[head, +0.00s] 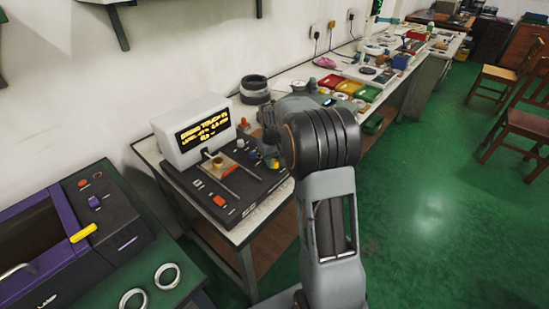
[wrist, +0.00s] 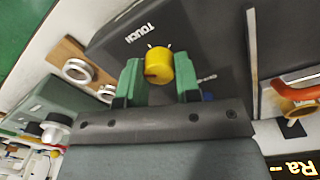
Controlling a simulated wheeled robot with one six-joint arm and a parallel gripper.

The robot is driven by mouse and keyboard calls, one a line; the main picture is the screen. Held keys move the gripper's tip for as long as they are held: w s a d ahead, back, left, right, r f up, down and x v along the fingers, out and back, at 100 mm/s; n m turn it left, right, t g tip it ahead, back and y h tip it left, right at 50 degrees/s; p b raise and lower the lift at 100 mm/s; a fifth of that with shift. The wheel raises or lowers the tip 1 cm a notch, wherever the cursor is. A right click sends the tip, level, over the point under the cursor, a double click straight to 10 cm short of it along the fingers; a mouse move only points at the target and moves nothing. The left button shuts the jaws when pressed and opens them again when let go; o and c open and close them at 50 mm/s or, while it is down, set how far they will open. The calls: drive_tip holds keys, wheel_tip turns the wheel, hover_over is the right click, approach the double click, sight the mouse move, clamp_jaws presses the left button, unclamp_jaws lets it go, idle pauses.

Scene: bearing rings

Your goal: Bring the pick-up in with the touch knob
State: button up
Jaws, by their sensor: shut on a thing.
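The yellow touch knob (wrist: 158,67) sits on the dark instrument panel (wrist: 110,40), beside the printed word TOUCH. My gripper (wrist: 160,77) has its green fingers on either side of the knob and is shut on it. In the head view my arm hides most of the gripper and I cannot make out the grip. The grey instrument box (head: 192,130) has a lit display (head: 202,131) with yellow text. In front of it is a brown platform (head: 222,171) with a small brass-coloured ring on it. I cannot clearly single out the pick-up.
A red switch (head: 220,201) is on the panel's front. At left stands a dark machine with a purple edge (head: 50,198), and two metal rings (head: 167,275) lie near it. Colored trays (head: 349,87) and other items crowd the bench behind.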

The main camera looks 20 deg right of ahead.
drive_tip(key=m+p, duration=0.1)
drive_tip(key=m, duration=0.2)
drive_tip(key=shift+r+m, duration=0.1)
drive_tip(key=shift+m, duration=0.2)
drive_tip(key=shift+m+p, duration=0.3)
drive_tip(key=shift+m, duration=1.5)
drive_tip(key=o, duration=0.9)
drive_tip(key=r, duration=0.9)
drive_tip(key=r+p, duration=0.1)
drive_tip(key=r, duration=0.3)
drive_tip(key=shift+w+a+r, duration=0.15)
drive_tip(key=shift+a+r, duration=0.1)
drive_tip(key=shift+r, duration=0.1)
